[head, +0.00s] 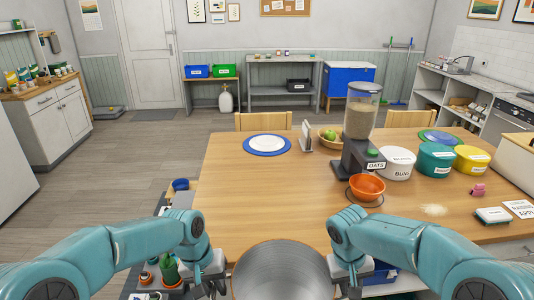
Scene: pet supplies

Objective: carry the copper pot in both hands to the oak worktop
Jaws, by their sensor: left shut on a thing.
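A round metal pot (282,272) is at the bottom centre, cut off by the picture's edge. Its inside looks grey and empty; its outer wall is hidden. My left gripper (216,284) is shut at the pot's left side, on the pot as far as I can see. My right gripper (348,284) is at the pot's right side; its fingertips are too hidden to tell its grip. A wooden table (250,195) lies just beyond the pot. A white cabinet with a wooden top (42,88) stands at the far left. I cannot tell which one is the oak worktop.
The table carries a blue-rimmed plate (267,152), a grain dispenser (361,115), an orange bowl (367,187) and several tubs at right. Its front left part is clear. Potted plants (169,269) are low at left. Open floor (135,160) lies left of the table.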

